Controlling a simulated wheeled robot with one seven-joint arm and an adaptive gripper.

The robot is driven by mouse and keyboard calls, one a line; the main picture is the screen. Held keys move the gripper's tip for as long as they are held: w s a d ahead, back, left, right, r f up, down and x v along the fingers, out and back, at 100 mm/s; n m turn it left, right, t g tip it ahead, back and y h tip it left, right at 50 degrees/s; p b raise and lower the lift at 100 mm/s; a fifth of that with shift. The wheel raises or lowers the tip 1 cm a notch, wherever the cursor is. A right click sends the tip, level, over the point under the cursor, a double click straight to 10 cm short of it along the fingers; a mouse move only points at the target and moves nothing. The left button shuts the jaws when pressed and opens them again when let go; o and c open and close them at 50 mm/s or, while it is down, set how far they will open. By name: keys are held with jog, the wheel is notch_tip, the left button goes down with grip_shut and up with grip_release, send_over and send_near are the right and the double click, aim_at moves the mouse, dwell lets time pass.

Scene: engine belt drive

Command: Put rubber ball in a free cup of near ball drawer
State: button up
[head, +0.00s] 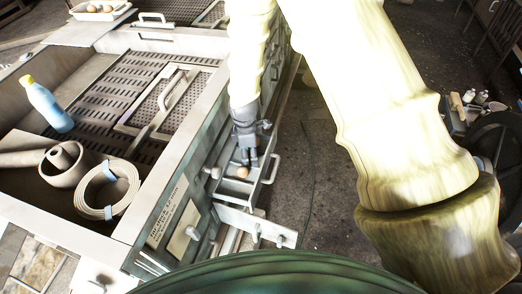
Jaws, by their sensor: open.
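An orange-brown ball (243,171), which looks like the rubber ball, is at the small open drawer (239,190) on the right side of the metal bench. It shows just under the fingertips of my gripper (246,162). My gripper points down over the drawer, open, with its fingers close to the ball. I cannot tell whether they touch it, or whether the ball rests in a cup. The drawer's cups are too small and partly hidden to make out.
Another pulled-out part with knobs (257,228) lies just below the drawer. On the bench are a blue bottle (46,104), a coiled belt (106,190) and a handled grate (163,103). A tray (99,16) with round things stands at the top left.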

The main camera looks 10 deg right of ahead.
aim_at(249, 153)
jog(key=shift+r, duration=0.2)
notch_tip(249, 153, up, 12)
jog(key=b, duration=0.3)
jog(key=shift+f, duration=0.15)
jog(key=shift+s, duration=0.1)
dwell(0.4)
